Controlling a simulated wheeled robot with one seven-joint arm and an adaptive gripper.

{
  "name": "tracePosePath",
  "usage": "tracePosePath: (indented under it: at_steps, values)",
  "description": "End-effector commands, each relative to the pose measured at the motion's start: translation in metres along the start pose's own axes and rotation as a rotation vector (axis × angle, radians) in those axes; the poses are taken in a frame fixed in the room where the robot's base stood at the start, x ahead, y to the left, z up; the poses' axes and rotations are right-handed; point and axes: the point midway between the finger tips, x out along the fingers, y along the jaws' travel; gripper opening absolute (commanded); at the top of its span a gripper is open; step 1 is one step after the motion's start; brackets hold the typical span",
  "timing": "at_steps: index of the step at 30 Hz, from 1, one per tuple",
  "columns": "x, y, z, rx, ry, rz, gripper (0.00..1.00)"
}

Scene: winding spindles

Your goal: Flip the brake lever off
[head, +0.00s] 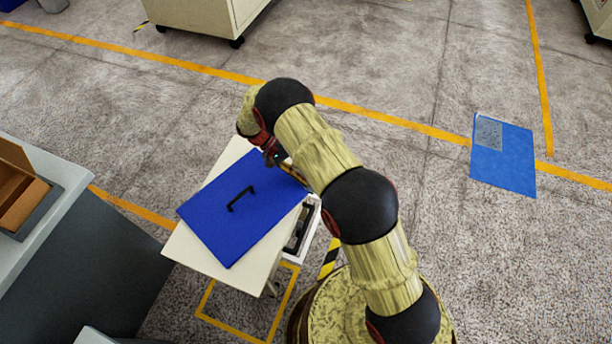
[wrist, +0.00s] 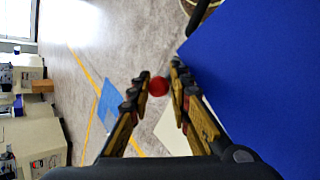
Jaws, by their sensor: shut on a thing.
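A round red knob (wrist: 158,86) shows between my fingertips in the wrist view. It looks like the end of the brake lever, but no lever shaft is visible. My gripper (wrist: 160,80) is shut on this knob, one finger on each side. In the head view my gripper (head: 279,159) is at the far right corner of a blue panel (head: 225,190) with a black handle. The knob cannot be made out there, as my arm and gripper cover that spot. The blue panel (wrist: 262,70) also fills the right of the wrist view.
The blue panel lies on a cream stand (head: 195,249). A grey bench (head: 25,285) with a brown box (head: 20,190) stands at the left. A blue mat (head: 503,160) lies on the floor at the right. Open floor with yellow lines surrounds the stand's far side.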

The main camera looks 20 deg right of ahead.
Motion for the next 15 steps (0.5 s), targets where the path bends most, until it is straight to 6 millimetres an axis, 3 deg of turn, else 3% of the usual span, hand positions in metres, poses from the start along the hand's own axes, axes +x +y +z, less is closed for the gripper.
tracePosePath:
  at_steps: [6,7,15]
  values:
    - [0.0032,0.0004,0.0023,-0.003,-0.008,0.004,0.0]
    - [0.0032,0.0003,0.0024,-0.003,-0.008,0.004,0.21]
    - [0.0017,0.0001,0.0013,-0.002,-0.004,0.001,0.36]
